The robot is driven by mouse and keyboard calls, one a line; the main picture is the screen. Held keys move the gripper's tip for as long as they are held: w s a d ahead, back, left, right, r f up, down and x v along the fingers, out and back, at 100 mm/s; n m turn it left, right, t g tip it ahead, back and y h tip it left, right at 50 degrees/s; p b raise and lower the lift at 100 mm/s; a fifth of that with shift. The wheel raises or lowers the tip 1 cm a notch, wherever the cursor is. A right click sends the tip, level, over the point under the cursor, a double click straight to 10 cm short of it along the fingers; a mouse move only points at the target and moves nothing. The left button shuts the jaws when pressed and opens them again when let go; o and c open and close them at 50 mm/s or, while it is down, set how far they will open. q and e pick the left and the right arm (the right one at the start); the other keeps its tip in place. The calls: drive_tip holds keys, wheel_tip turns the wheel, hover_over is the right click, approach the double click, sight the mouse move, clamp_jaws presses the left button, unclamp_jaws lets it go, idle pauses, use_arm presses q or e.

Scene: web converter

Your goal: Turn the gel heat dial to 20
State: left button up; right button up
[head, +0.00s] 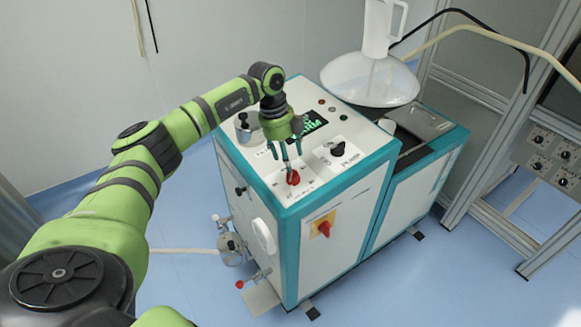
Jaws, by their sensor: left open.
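A red dial (293,178) sits on the white top panel of the machine, with small markings around it that are too small to read. It is likely the gel heat dial, but I cannot read its label. My left gripper (287,156) points down just above the red dial, its fingers apart. I cannot tell whether the fingertips touch the dial. A black dial (337,149) marked "PUMP" is to the right on the same panel. My right gripper is not in view.
The teal-edged machine (275,253) has a lit display (312,121) behind my gripper and a red-and-yellow switch (323,228) on its front. A large pale funnel (370,82) stands behind right. A metal frame (497,150) with a knob panel is at far right.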

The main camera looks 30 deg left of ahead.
use_arm(q)
drive_tip(key=r, duration=0.3)
drive_tip(key=a+r, duration=0.1)
drive_tip(key=r, duration=0.1)
drive_tip(key=shift+s+r, duration=0.3)
drive_tip(key=shift+s, duration=0.05)
